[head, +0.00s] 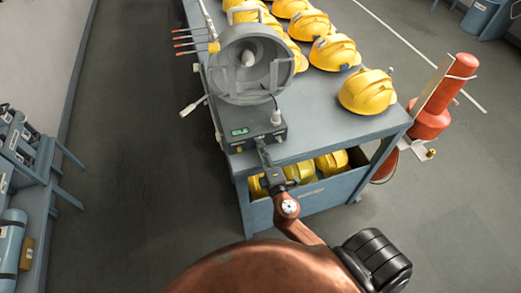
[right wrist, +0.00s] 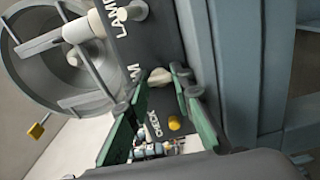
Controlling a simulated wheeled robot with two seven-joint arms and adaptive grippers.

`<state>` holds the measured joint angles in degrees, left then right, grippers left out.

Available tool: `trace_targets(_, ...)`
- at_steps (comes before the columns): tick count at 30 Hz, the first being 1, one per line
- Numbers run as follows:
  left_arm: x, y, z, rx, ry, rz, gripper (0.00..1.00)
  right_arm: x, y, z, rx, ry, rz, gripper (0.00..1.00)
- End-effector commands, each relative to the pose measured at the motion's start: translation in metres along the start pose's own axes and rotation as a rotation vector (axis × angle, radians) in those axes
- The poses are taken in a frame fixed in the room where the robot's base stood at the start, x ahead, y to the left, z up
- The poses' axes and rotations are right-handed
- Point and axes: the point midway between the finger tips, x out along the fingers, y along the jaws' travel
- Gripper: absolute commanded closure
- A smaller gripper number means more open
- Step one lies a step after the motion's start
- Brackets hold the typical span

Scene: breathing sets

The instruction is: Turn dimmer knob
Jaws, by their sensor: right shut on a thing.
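The dark control box (head: 268,134) with a small green display sits at the near edge of the grey bench, below a round grey lamp housing (head: 218,75). My right gripper (head: 263,150) reaches the box's front. In the right wrist view the green-padded fingers (right wrist: 160,88) are on either side of a small pale knob (right wrist: 160,77) and shut on it. The knob's label is mostly hidden by a finger. A yellow button (right wrist: 174,123) by the word CHECK and a pale part (right wrist: 132,12) by the word LAMP are on the same panel. My left gripper is out of view.
Several yellow helmets (head: 367,92) stand on the bench (head: 325,117), and more lie in the blue-grey bin (head: 318,196) below. A red cylinder (head: 430,118) is at the bench's right side. A cart (head: 38,165) stands far left, with clear floor between.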

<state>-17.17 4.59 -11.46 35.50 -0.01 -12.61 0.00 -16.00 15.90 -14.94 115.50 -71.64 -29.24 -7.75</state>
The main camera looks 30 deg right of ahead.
Motion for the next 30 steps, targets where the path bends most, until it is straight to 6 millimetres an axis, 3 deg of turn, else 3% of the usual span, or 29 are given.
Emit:
trace_targets(9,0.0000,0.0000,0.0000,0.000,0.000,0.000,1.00,-0.0002,-0.0005,0.0004,0.004,-0.001,-0.001,1.00)
trace_targets(10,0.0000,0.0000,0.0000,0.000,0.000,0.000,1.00,-0.0002,-0.0005,0.0004,0.004,-0.001,-0.001,0.77)
trace_targets(17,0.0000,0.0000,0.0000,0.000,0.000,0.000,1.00,-0.0002,-0.0011,0.0002,0.003,-0.001,-0.002,0.61)
trace_targets(30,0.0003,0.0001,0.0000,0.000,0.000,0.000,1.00,-0.0007,-0.0053,-0.0003,0.002,0.001,-0.009,0.61)
